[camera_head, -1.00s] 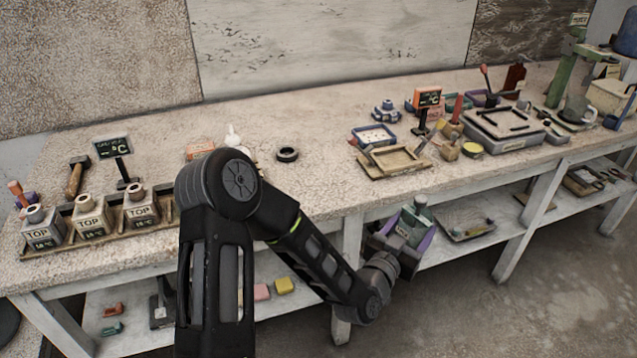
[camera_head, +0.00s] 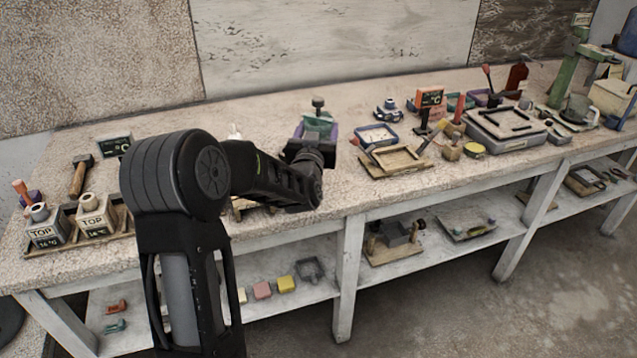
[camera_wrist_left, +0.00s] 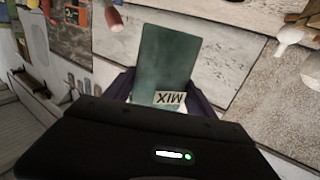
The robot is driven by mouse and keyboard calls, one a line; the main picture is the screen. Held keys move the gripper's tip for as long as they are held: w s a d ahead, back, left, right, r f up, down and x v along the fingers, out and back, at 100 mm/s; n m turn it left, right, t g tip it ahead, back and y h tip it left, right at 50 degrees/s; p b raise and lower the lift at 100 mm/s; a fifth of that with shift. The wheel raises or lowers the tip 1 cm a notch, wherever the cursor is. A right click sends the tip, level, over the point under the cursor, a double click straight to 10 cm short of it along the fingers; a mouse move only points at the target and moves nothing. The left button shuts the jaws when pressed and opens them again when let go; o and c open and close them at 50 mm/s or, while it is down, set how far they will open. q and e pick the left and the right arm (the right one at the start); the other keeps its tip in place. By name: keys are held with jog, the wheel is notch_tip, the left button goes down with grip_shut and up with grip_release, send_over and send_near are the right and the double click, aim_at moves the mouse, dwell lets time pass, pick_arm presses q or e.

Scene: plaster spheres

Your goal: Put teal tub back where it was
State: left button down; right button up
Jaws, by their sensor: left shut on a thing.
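The teal tub (camera_head: 320,122) is held by my left gripper (camera_head: 316,131) over the bench top, near its middle. A dark knob-like piece shows above it in the head view. In the left wrist view the tub (camera_wrist_left: 165,62) shows a flat teal face with a MIX label, and the purple fingers of my left gripper (camera_wrist_left: 160,95) stand at both sides of it. The gripper is shut on the tub. My wrist hides part of the tub, and I cannot tell whether its base touches the bench. My right gripper is not in view.
Right of the tub are a blue tray (camera_head: 377,137) and a wooden frame (camera_head: 398,159). White TOP containers (camera_head: 97,214) stand at the left. A lower shelf (camera_head: 470,215) holds a grey block on a board (camera_head: 395,236). My left arm hides part of the bench.

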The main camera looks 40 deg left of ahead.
pick_arm(q)
jog(key=shift+f+p, duration=0.3)
jog(key=shift+f, duration=2.8)
notch_tip(320, 180, down, 3)
jog(key=shift+f, duration=0.4)
jog(key=shift+d, duration=0.1)
